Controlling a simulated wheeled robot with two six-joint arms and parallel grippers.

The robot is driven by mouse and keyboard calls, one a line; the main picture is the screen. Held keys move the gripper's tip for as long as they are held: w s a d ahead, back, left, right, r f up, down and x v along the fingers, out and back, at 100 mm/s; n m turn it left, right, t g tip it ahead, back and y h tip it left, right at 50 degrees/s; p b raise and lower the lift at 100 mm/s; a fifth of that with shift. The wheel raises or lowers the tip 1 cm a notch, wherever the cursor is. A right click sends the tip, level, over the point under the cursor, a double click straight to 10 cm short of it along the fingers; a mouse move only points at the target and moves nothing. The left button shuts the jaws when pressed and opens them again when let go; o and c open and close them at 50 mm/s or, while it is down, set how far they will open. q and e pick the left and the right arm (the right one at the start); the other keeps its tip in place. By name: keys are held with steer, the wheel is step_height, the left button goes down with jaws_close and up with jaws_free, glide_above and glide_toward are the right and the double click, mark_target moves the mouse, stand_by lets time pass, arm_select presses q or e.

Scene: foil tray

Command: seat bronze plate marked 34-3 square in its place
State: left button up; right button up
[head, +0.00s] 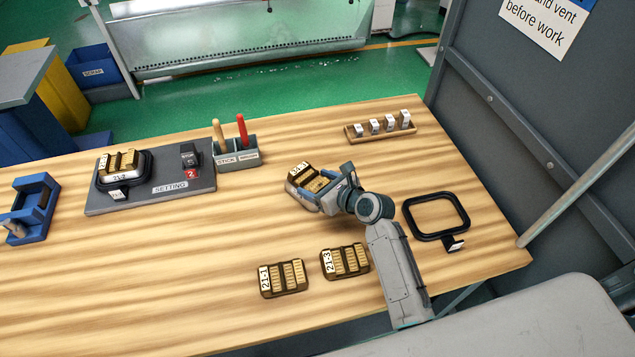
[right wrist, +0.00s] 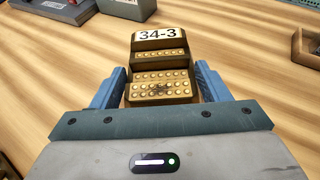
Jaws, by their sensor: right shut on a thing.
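The bronze plate marked 34-3 (head: 316,183) is between the jaws of my right gripper (head: 322,187), above the middle of the table. In the right wrist view the plate (right wrist: 160,75) shows its white 34-3 label at the far end and rows of round studs. The blue fingers of my right gripper (right wrist: 160,88) are on both its sides. How far the plate is off the table is hard to tell. A black frame (head: 150,165) on the grey SETTING board (head: 195,200) holds bronze pieces on a pale block. My left gripper is not in view.
Bronze plates 21-1 (head: 283,279) and 21-3 (head: 345,262) lie near the front. An empty black frame (head: 408,215) lies at right. A tool holder (head: 237,155), a wooden rack (head: 381,131) and a blue fixture (head: 32,208) stand around. Bare table lies between board and gripper.

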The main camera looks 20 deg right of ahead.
mark_target(318, 183)
steer(key=shift+f+p, duration=0.15)
steer(key=shift+p, duration=0.3)
stand_by(0.6)
steer(key=o, duration=1.6)
steer(key=shift+c, duration=0.2)
step_height(318, 183, up, 6)
steer(key=p, duration=0.6)
steer(key=shift+f+p, duration=0.15)
steer(key=shift+p, duration=0.25)
steer(key=shift+r+p, duration=0.75)
steer(key=shift+r, duration=0.5)
steer(key=shift+f, duration=0.1)
